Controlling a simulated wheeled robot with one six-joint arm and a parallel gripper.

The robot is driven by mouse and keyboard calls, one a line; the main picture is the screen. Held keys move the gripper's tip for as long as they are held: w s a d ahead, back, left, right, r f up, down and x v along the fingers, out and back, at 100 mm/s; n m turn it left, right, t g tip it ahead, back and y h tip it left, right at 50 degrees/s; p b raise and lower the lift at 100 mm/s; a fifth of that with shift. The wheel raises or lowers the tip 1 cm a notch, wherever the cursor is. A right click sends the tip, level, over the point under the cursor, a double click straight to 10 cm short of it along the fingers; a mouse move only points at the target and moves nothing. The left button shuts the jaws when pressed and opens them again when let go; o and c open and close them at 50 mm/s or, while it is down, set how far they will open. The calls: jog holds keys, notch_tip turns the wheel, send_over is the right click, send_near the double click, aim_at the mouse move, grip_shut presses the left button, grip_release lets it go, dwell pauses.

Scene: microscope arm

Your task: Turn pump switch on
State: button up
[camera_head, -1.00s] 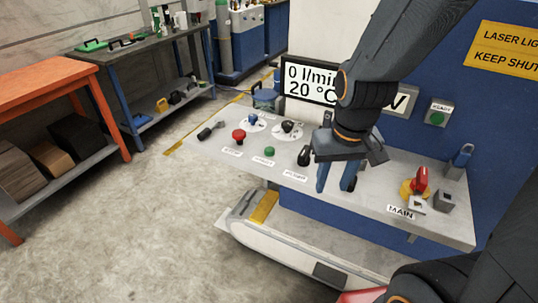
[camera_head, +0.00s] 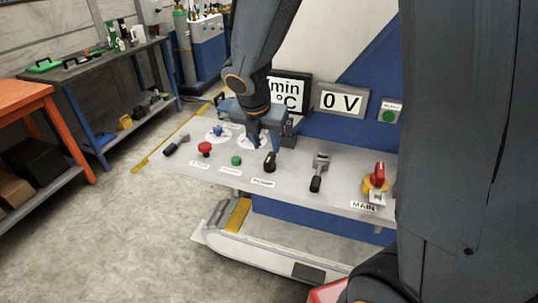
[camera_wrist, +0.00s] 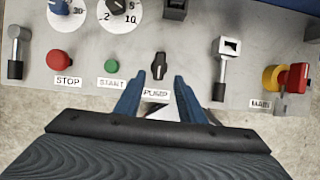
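The pump switch (camera_head: 270,162) is a black rotary knob on the sloping grey panel, behind the label PUMP (camera_head: 262,183). In the wrist view the knob (camera_wrist: 159,66) stands with its long side running up the picture. My gripper (camera_head: 264,137) is above the panel, pointing down, its blue fingers near the knob in the head view. In the wrist view my gripper (camera_wrist: 154,80) is open and empty, with one finger on each side of the knob's line. The knob shows beyond the fingertips, and I see no contact.
Left of the knob are a green START button (camera_wrist: 112,67) and a red STOP button (camera_wrist: 60,61). Right are a lever (camera_wrist: 223,66) and the red-and-yellow MAIN switch (camera_wrist: 290,77). Dials (camera_wrist: 119,12) lie behind.

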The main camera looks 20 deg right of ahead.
aim_at(269, 157)
jog(key=b+x, duration=0.1)
jog(key=x, duration=0.6)
jog(key=shift+w+d+f, duration=0.1)
jog(key=shift+w+f, duration=0.1)
jog(key=shift+f, duration=0.1)
grip_shut()
